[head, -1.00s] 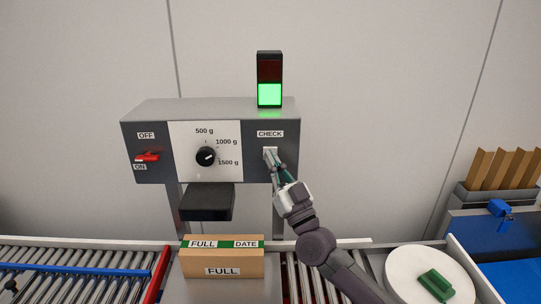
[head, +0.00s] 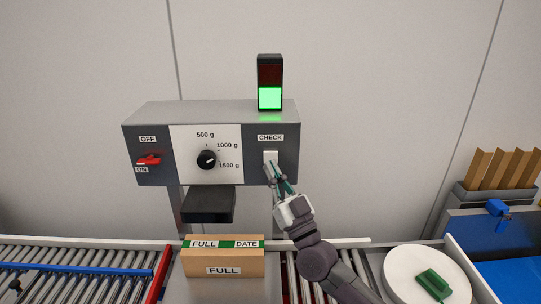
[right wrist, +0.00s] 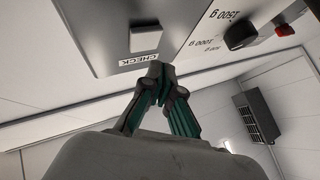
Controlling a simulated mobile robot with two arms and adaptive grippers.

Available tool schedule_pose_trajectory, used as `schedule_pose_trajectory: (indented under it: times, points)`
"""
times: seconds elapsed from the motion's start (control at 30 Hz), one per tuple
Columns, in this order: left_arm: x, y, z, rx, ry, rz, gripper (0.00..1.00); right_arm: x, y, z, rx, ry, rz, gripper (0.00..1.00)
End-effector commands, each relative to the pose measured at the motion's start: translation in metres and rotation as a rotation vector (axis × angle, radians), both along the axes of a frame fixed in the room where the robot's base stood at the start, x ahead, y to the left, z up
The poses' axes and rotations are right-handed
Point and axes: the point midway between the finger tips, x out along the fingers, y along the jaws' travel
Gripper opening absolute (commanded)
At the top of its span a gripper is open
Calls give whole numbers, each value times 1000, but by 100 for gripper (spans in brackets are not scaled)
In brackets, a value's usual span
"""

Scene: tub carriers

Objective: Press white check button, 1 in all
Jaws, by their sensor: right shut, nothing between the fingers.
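The white check button (head: 270,157) is on the right part of the grey control box (head: 213,112), under the CHECK label. It also shows in the right wrist view (right wrist: 144,38). My right gripper (head: 269,168) is shut and empty, its fingertips just below the button in the head view. In the right wrist view the fingertips (right wrist: 158,70) lie apart from the button in the picture; I cannot tell the exact gap. The green lamp (head: 270,98) on top of the box is lit and the red one above it is dark. My left gripper is not in view.
A red switch (head: 149,160) sits at ON and a black dial (head: 207,160) is beside it. A carton (head: 222,264) labelled FULL stands below the box, between roller conveyors (head: 75,270). A green object (head: 433,284) lies on a white disc (head: 397,268) at right.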

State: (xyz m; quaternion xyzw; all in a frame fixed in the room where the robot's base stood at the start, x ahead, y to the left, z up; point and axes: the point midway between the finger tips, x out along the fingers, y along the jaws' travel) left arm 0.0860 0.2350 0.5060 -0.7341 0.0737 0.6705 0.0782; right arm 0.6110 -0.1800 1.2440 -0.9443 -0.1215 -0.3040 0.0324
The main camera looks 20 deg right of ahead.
Motion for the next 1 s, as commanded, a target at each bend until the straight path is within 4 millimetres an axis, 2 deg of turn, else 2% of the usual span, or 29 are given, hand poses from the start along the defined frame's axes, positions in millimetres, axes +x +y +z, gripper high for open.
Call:
schedule_pose_trajectory:
  times: [0.1,0.4,1.0]
  points:
    - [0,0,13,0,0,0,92,-13,4,4,2,2,0,0]
    - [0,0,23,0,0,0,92,-34,10,2,2,2,0,0]
    - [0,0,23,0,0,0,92,-35,10,1,1,1,1,0]
